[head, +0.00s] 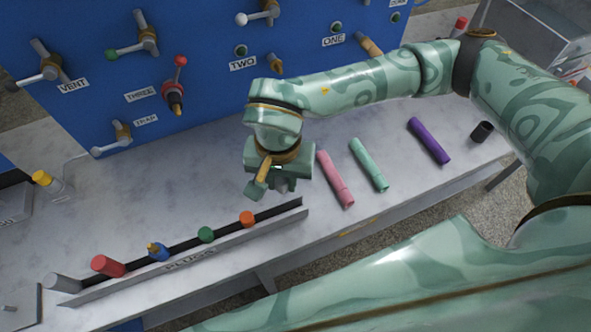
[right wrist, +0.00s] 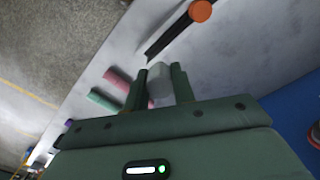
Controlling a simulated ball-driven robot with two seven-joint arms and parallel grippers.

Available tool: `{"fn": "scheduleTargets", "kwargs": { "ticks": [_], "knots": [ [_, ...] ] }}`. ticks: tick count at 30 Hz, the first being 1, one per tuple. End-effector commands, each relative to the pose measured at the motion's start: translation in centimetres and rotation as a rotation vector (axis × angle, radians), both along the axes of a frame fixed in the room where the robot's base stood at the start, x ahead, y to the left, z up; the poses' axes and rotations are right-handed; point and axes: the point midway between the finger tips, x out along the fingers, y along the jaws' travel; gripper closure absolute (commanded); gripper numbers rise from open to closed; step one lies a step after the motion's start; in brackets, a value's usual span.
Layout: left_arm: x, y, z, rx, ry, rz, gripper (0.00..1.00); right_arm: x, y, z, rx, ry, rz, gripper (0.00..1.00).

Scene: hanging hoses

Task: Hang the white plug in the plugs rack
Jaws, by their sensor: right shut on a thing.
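The plugs rack (head: 190,262) is a long grey rail with a dark slot along the front of the grey bench, labelled PLUGS. My right gripper (head: 270,190) is above the bench, just beyond the rack's right end. In the right wrist view its two green fingers (right wrist: 158,88) are shut on the white plug (right wrist: 160,86), a pale cylinder. In the head view the plug is mostly hidden by the gripper. The rack holds red (head: 107,265), blue (head: 158,252), green (head: 206,235) and orange (head: 247,218) plugs, and a light grey cylinder (head: 64,283) at its left end. My left gripper is not in view.
Pink (head: 335,180), mint (head: 369,165) and purple (head: 430,141) tubes lie right of the gripper, with a black cylinder (head: 482,131) farther right. A blue panel (head: 205,65) with taps stands behind.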

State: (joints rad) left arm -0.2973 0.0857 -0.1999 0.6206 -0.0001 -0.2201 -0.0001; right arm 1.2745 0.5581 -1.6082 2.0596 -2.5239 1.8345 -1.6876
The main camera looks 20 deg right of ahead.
Motion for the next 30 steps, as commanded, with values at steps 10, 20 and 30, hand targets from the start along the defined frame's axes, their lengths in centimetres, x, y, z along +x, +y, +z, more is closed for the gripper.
{"fn": "scheduleTargets", "kwargs": {
  "ticks": [10, 20, 30],
  "knots": [
    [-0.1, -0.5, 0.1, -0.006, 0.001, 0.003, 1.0, 0.0, -0.2, -0.1, 0.001, 0.0, 0.133, 0.96],
    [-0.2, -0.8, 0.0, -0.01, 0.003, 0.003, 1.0, 0.0, -0.2, -0.1, 0.0, -0.003, 0.133, 0.96],
    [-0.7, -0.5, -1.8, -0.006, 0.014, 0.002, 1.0, 0.0, -0.2, -2.6, 0.0, 0.0, 0.131, 0.96]
  ]
}}
